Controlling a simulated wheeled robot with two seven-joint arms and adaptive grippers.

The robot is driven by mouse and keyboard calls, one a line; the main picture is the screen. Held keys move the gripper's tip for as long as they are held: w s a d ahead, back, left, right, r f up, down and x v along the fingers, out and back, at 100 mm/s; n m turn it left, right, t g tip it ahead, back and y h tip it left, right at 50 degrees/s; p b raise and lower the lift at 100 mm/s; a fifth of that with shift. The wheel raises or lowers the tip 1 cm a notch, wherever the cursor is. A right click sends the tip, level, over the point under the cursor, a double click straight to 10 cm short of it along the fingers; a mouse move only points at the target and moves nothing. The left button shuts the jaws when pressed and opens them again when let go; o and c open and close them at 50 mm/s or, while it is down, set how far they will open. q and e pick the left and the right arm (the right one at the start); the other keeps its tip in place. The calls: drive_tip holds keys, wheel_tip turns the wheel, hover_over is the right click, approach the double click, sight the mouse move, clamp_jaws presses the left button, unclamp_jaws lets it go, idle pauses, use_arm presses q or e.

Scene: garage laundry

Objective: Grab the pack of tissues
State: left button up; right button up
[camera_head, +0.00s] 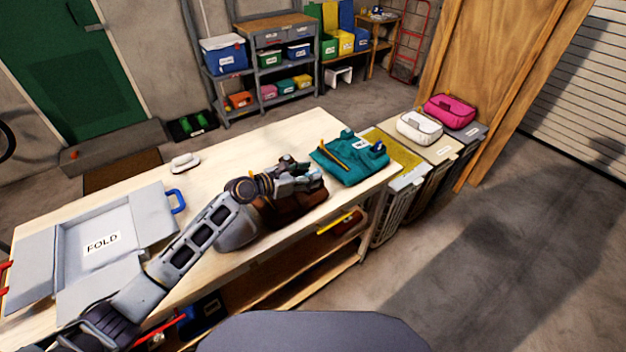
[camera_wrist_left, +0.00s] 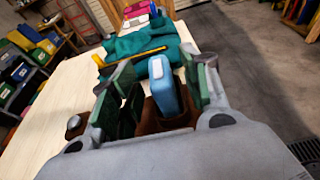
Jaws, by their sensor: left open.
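A slim light-blue pack (camera_wrist_left: 168,90), which looks like the pack of tissues, stands upright between the fingers of my left gripper in the left wrist view. Its lower end is in or against a brown, leather-like item (camera_wrist_left: 160,122), which also shows on the bench in the head view (camera_head: 308,200). My left gripper (camera_head: 304,177) is open above the brown item, with its green-padded fingers (camera_wrist_left: 164,85) on either side of the blue pack. I cannot tell whether the pads touch it. In the head view the arm mostly hides the pack. My right gripper is not in view.
A folded teal garment (camera_head: 345,165) with a yellow pencil-like item lies just beyond the gripper on the wooden bench (camera_head: 235,155). A grey folding board (camera_head: 130,225) lies at left, a small white item (camera_head: 185,162) at the back edge. Hampers (camera_head: 405,190) stand off the right end.

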use_arm(q)
drive_tip(key=shift+x, duration=1)
drive_tip(key=c, duration=0.9)
